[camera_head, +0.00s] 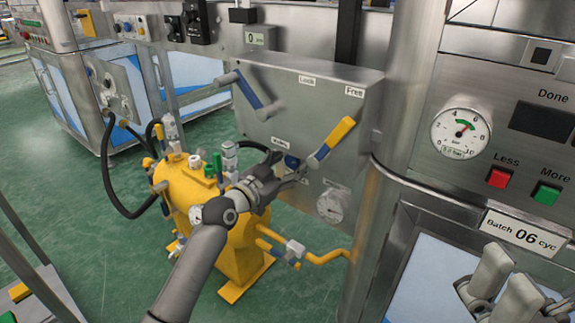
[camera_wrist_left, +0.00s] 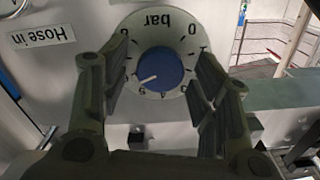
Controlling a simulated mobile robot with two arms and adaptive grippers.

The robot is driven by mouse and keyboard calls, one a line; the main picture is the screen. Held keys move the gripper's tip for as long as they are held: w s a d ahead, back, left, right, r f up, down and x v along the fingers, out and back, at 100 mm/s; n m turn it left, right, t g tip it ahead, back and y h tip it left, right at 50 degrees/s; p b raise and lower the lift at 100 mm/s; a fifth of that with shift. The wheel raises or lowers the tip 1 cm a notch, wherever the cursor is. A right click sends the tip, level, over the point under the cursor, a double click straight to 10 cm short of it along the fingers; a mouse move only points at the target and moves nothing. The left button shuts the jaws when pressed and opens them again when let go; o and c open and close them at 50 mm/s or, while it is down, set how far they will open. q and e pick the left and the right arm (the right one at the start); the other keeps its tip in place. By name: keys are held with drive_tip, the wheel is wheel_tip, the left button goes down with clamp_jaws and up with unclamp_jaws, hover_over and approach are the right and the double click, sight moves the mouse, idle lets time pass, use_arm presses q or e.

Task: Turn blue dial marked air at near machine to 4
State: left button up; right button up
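The blue dial (camera_head: 291,162) is on the lower part of the grey machine panel (camera_head: 310,110). In the left wrist view the blue dial (camera_wrist_left: 162,72) sits on a round white scale plate (camera_wrist_left: 160,22) marked "bar", seen upside down. Its white pointer mark points left and slightly down in that view; the number beside it is too small to read surely. My left gripper (camera_head: 297,172) is open, with one finger on each side of the dial and gaps visible between fingers and knob. My right gripper (camera_head: 510,275) is at the lower right, fingers apart and empty.
A lever with a yellow handle (camera_head: 335,138) is close to the right of the dial; a blue-handled lever (camera_head: 260,98) is up left. A gauge (camera_head: 332,205) is below. A yellow tank (camera_head: 205,195) stands under my left arm. A steel column (camera_head: 400,120) stands right.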

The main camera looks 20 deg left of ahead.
use_arm(q)
drive_tip(key=c, duration=0.9)
drive_tip(key=shift+o, duration=0.2)
